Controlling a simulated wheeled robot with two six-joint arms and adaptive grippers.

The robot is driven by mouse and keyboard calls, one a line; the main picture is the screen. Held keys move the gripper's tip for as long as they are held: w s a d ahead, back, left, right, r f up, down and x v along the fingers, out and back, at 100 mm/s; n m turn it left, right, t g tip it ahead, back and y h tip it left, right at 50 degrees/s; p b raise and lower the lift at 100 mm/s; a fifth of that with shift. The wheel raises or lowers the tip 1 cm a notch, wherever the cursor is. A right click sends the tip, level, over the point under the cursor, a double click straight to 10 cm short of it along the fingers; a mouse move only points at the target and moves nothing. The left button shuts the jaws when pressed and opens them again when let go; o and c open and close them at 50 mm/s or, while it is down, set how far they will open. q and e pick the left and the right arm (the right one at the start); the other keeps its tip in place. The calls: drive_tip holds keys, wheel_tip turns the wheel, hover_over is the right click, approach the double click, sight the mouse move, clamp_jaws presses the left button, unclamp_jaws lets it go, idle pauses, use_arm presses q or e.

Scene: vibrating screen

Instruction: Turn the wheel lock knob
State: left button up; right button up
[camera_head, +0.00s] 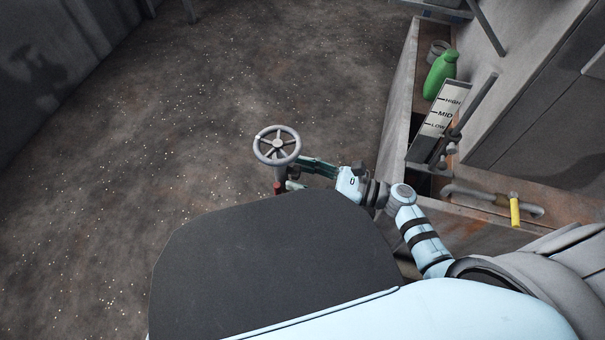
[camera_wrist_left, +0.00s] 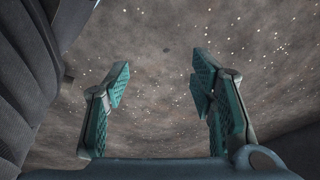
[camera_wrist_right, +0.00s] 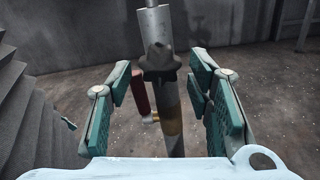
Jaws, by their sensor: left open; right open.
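A grey spoked handwheel (camera_head: 277,145) stands on an upright post left of my right gripper (camera_head: 307,166) in the head view. In the right wrist view a dark lobed knob (camera_wrist_right: 160,62) sits on the grey post (camera_wrist_right: 154,25), centred ahead of my open right gripper (camera_wrist_right: 161,82). The fingers are on either side of the post in the picture, with visible gaps; I cannot tell the depth between them. The wheel is outside the right wrist view. My left gripper (camera_wrist_left: 160,80) is open and empty above the floor, hidden in the head view.
A red handle (camera_wrist_right: 139,92) and a brass-coloured section (camera_wrist_right: 170,122) are close by the post. At right stand a metal trough (camera_head: 396,95), a green bottle (camera_head: 440,75), a level sign (camera_head: 437,118) and a yellow-handled pipe (camera_head: 514,209). The floor at left (camera_head: 130,160) is clear.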

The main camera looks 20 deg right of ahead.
drive_tip(key=c, duration=1)
drive_tip(key=shift+c, duration=0.2)
